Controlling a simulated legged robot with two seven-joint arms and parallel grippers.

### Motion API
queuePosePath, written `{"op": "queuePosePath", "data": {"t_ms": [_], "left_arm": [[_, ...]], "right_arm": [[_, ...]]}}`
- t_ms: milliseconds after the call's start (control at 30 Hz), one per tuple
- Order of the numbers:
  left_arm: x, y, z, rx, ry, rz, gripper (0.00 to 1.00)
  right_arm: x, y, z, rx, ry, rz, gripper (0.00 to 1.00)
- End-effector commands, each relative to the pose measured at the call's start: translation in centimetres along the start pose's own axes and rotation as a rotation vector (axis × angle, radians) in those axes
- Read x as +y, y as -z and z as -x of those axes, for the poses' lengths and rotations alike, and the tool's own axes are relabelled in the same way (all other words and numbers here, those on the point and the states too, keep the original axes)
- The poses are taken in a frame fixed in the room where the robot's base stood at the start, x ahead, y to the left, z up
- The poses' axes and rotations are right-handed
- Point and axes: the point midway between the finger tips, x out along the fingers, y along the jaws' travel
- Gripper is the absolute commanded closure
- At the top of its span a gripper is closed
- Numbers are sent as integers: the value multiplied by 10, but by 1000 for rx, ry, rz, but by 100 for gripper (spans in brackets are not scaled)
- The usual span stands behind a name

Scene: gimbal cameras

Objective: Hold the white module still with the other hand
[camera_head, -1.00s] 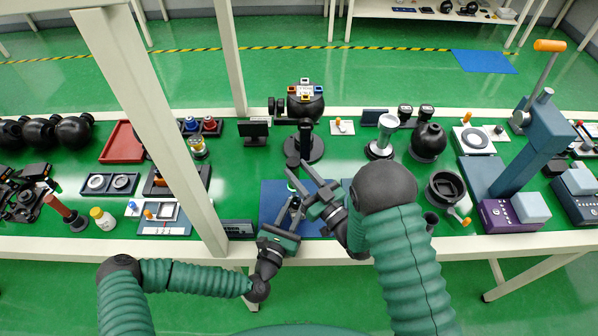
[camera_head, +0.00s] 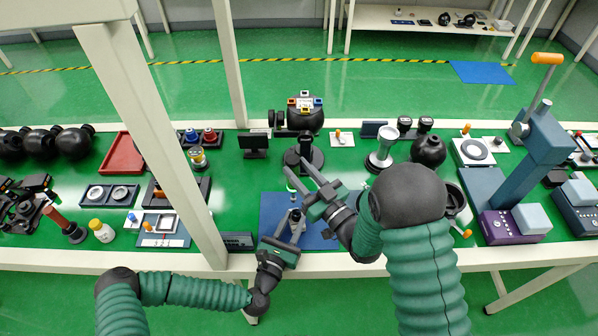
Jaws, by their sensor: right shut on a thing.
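A white block with coloured ports (camera_head: 305,103) sits on a black ball-shaped stand at the back centre; whether it is the white module I cannot tell. My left gripper (camera_head: 291,214) is low over the blue mat (camera_head: 270,208), its fingers apart and pointing away from me. My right gripper (camera_head: 298,172) reaches in from the right, pointing up and left above the mat. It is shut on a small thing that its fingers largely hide. A small white-and-green piece (camera_head: 291,187) shows beside its fingertips. Neither gripper is at the block on the ball stand.
A black round stand (camera_head: 304,160) stands just behind the mat. A small dark screen (camera_head: 254,144) is left of it and a white-topped stand (camera_head: 381,158) right. A purple-based press (camera_head: 515,224) is at the right. A white post (camera_head: 150,130) crosses the left side.

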Motion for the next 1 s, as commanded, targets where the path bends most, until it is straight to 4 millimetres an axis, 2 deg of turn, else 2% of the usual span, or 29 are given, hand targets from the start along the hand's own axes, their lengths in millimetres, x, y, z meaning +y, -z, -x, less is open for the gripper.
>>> {"op": "queuePosePath", "data": {"t_ms": [33,133,400,500,567,900,1000], "left_arm": [[0,0,0,0,0,0,61],[0,0,0,0,0,0,48],[0,0,0,1,0,0,48],[0,0,6,1,0,1,48],[0,1,15,2,1,1,48],[1,2,98,3,-1,2,48],[1,2,112,3,-1,1,48]], "right_arm": [[0,1,0,3,0,1,100],[0,1,0,3,0,1,100],[0,1,0,3,0,1,100],[0,1,0,3,0,1,100],[0,1,0,3,0,1,100],[0,1,0,3,0,1,100],[0,1,-1,3,0,1,100]]}}
